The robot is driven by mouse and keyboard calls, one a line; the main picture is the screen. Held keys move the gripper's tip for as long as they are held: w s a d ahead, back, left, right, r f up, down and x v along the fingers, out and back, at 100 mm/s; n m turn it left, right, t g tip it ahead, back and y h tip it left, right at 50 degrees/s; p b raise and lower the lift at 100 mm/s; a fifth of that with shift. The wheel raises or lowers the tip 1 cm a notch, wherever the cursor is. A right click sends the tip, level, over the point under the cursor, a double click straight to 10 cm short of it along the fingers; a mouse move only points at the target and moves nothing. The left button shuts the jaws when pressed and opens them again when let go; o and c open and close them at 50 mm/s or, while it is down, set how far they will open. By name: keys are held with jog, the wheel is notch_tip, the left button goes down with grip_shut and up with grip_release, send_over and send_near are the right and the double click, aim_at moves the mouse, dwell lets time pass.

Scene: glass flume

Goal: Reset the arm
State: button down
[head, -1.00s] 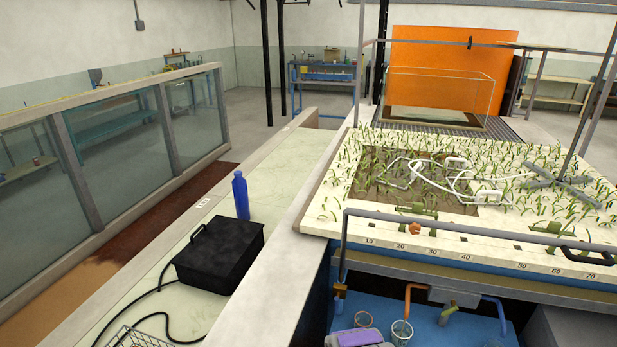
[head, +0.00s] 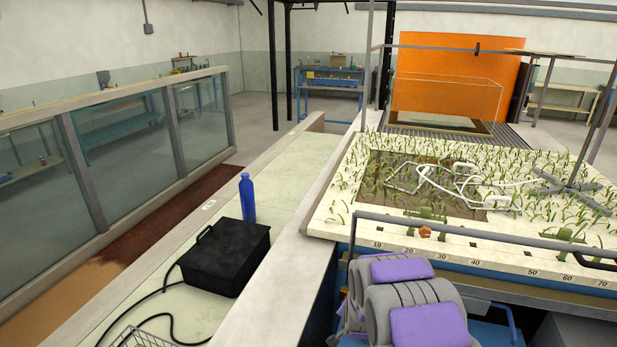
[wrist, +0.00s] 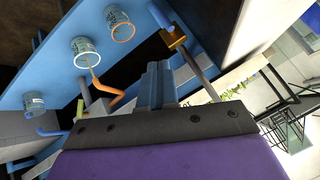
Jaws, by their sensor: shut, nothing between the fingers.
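My gripper (wrist: 156,85) shows in the wrist view as two blue-grey fingers pressed together. They are shut with nothing between them, beyond the dark edge and purple cover of my wrist. In the head view, my grey and purple arm is at the bottom, right of centre, in front of the planted bed. The fingertips cannot be made out in the head view.
The planted bed (head: 345,205) with green shoots and a front rail (head: 470,232) lies beyond my arm. A black box (head: 225,258) and a blue bottle (head: 247,198) stand on the pale ledge to the left. Glass panels (head: 120,130) line the far left.

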jog(key=s+r+n+g+y+b, duration=0.1)
jog(key=s+r+n+g, duration=0.15)
jog(key=s+r, duration=0.55)
jog(key=s+r+n+g, duration=0.1)
jog(key=s+r+g, duration=0.2)
jog(key=s+r, duration=0.55)
jog(key=s+r+n+g, duration=0.2)
jog(key=s, duration=1.3)
jog(key=s+d+r+n+g+b, duration=0.1)
jog(key=s+r+n+g, duration=0.1)
jog(key=s, duration=1.3)
jog(key=shift+s+r+g, duration=0.35)
jog(key=shift+r, duration=0.15)
jog(key=shift+d, duration=0.15)
